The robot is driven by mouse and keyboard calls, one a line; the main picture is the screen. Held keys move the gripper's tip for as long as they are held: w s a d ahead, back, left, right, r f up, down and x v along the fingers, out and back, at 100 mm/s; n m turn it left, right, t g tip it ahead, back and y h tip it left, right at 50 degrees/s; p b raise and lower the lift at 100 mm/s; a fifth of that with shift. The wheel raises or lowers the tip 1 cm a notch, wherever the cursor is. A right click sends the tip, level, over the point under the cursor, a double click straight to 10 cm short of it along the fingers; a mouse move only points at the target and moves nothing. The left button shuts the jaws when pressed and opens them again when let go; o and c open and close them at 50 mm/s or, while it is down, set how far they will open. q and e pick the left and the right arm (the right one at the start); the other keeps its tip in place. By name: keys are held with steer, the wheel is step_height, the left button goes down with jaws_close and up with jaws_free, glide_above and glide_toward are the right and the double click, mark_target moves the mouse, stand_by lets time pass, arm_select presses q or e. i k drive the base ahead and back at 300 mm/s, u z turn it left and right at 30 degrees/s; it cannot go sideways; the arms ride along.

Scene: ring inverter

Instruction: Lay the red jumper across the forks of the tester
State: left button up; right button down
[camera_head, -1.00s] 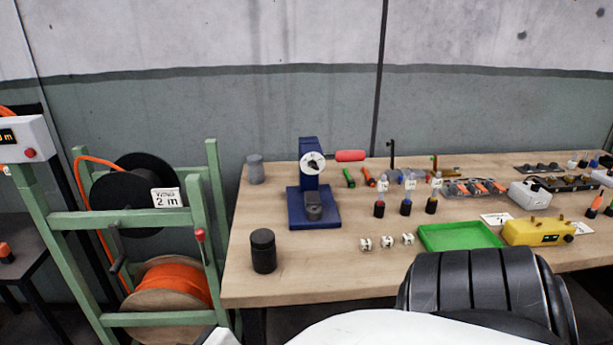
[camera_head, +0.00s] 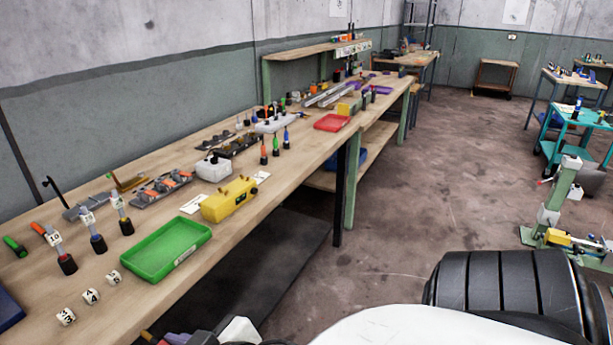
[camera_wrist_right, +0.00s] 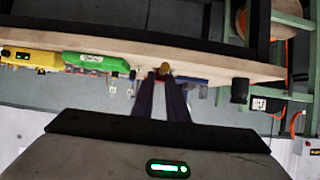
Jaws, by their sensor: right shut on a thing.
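The yellow tester (camera_head: 229,200) stands near the front edge of the bench, right of the green tray, with small brass forks on top. It also shows in the right wrist view (camera_wrist_right: 30,59). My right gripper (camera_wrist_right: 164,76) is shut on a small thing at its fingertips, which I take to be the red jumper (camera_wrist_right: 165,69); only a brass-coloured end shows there. In the head view the purple fingers show at the bottom edge with a small orange-red bit beside them. The gripper is below the bench front there, apart from the tester. My left gripper is not in view.
A green tray (camera_head: 166,249) lies left of the tester. A white box (camera_head: 213,168) and white cards stand close to the tester.

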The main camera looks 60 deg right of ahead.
mark_target(236, 186)
steer(key=z, duration=0.7)
steer(key=i, duration=0.45)
steer(key=z, duration=0.05)
